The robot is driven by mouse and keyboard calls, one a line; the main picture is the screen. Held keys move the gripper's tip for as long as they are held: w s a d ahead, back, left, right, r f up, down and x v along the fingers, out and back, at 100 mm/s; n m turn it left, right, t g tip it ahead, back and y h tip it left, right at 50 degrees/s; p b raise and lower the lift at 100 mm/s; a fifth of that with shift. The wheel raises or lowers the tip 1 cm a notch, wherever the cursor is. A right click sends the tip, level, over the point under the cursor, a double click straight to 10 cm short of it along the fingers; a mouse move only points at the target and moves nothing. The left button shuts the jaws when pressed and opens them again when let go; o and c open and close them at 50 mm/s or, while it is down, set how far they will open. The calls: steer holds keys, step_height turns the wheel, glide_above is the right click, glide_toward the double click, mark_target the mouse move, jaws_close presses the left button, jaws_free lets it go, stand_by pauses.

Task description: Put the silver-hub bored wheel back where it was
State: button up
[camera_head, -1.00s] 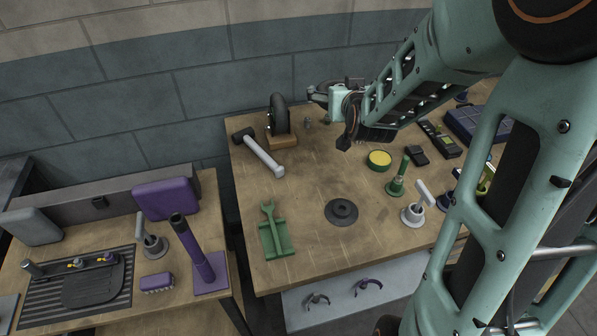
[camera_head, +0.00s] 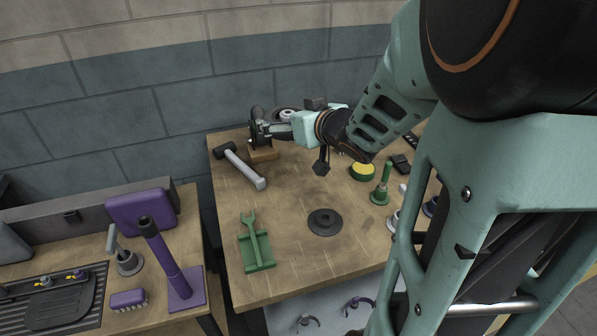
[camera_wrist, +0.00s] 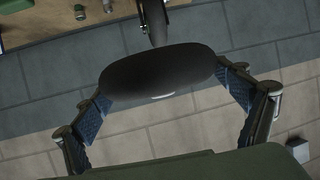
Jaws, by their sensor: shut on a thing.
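My gripper (camera_head: 273,128) is shut on a dark wheel with a silver hub (camera_head: 288,113), held above the back of the bench near the wall. In the wrist view the wheel (camera_wrist: 155,74) is a wide black oval between both fingers, with a thin pale strip at its lower edge. I cannot tell whether the two touch.
A black disc (camera_head: 324,222), a green tool holder (camera_head: 257,252), a yellow-topped tin (camera_head: 362,171) and a green stand (camera_head: 380,188) are on the bench (camera_head: 290,195). The wall (camera_head: 160,95) is close behind. The bench middle is mostly clear.

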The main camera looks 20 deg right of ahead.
steer(key=s+f+n+y+b, duration=0.2)
steer(key=s+f+y+b, duration=0.15)
steer(key=s+f, duration=0.5)
steer(key=b, duration=0.6)
glide_above(310, 180)
steer(key=shift+n+g+h, duration=0.25)
steer(key=shift+n+g, duration=0.05)
steer(key=shift+g, duration=0.1)
steer(key=f, duration=0.8)
steer(key=shift+s+a, duration=0.15)
steer(key=shift+s, duration=0.1)
steer(key=shift+w+f, duration=0.2)
steer(key=shift+f, duration=0.15)
steer(key=shift+w+f+b, duration=0.15)
steer(key=shift+f+b, duration=0.35)
steer(key=shift+f, duration=1.1)
steer(key=shift+f, duration=0.1)
steer(key=o, duration=1.2)
steer(key=shift+f, duration=0.1)
steer(key=shift+o, duration=0.9)
